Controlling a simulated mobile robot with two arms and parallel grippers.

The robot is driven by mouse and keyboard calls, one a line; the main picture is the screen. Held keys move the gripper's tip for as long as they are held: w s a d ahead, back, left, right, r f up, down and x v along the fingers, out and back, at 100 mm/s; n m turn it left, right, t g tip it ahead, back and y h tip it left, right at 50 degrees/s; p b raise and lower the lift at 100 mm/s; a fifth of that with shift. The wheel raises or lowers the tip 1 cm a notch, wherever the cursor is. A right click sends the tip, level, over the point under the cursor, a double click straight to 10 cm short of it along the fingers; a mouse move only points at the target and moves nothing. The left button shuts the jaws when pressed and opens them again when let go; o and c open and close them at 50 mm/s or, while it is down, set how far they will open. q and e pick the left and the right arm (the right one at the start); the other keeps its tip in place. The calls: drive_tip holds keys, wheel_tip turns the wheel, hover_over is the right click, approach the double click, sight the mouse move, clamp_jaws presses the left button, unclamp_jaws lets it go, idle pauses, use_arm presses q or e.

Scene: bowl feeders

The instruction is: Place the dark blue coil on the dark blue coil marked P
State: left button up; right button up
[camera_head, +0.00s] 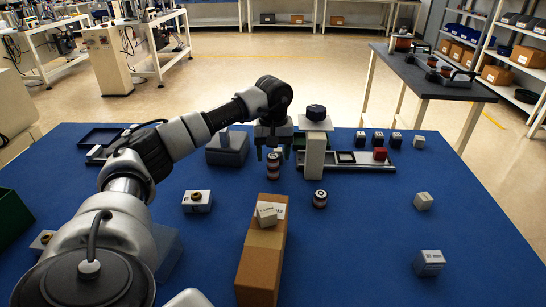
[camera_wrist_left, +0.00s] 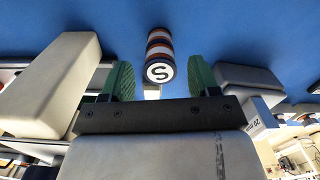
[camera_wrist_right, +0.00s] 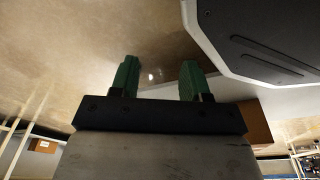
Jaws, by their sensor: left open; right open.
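My left gripper (camera_head: 273,151) is open over the table, fingers pointing down. A banded dark coil stack (camera_head: 273,166) stands upright just below and in front of it. No P mark is readable. My right gripper (camera_wrist_right: 155,78) is open and empty, above the floor.
A pale post (camera_head: 315,150) with a dark round top (camera_head: 316,112) stands right beside the left gripper. A grey block (camera_head: 227,149) is to its left. A brown box (camera_head: 261,262) carrying a white block (camera_head: 266,213) stands in front.

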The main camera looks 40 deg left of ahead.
sight(273, 156)
use_arm(q)
wheel_tip(273, 156, up, 10)
drive_tip(key=p, duration=0.1)
drive_tip(key=shift+r, duration=0.2)
use_arm(e)
drive_tip(key=s, duration=0.1)
drive_tip(key=s+f, duration=0.2)
drive_tip(key=shift+s+d+f, duration=0.25)
drive_tip(key=shift+d, duration=0.05)
